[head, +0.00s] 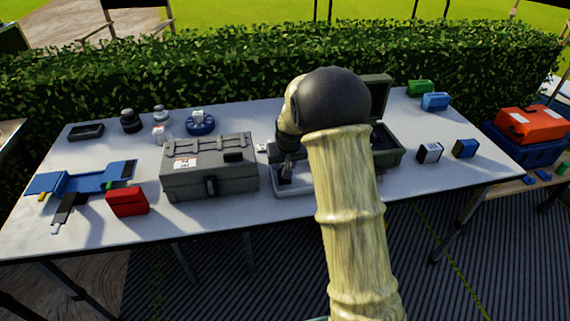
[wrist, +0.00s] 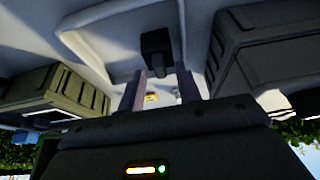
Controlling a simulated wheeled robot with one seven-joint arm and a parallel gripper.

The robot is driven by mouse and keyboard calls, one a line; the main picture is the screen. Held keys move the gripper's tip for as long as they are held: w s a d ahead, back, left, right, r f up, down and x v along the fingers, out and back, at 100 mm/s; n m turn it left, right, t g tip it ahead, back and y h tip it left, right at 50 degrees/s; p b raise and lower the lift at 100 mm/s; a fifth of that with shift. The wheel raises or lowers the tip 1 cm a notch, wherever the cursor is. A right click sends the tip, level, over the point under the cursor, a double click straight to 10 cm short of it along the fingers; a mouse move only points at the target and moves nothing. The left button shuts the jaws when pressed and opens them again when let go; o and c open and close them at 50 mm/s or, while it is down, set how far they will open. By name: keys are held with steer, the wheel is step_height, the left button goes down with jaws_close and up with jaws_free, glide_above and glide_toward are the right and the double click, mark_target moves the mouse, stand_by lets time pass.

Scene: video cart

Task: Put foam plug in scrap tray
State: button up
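My gripper (head: 286,168) points down over a pale grey tray (head: 292,190) in the middle of the table, partly hidden by my arm. In the wrist view my gripper (wrist: 160,80) has its two fingers apart. A small black block (wrist: 157,44), possibly the foam plug, shows in the tray (wrist: 105,45) near the fingertips; I see no clear grip on it. A shallow dark tray (head: 86,131) lies at the back left of the table; I cannot tell which tray is the scrap tray.
A closed grey case (head: 208,180) stands left of my gripper, and an open green case (head: 388,155) right of it. A red box (head: 127,202) and a blue fixture (head: 85,181) are at the left. Small blocks (head: 430,152) lie at the right. A hedge (head: 220,75) runs behind the table.

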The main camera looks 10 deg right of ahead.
steer(key=p+v, duration=0.1)
steer(key=v, duration=1.1)
steer(key=shift+s, duration=0.15)
steer(key=s+f+g, duration=0.1)
steer(key=s+f, duration=0.1)
steer(key=s, duration=1)
steer(key=s+f, duration=0.3)
steer(key=s, duration=0.9)
steer(key=shift+s+d+f+g, duration=0.15)
steer(key=shift+d+f+g, duration=0.15)
steer(key=shift+d+g, duration=0.15)
steer(key=shift+s, duration=0.1)
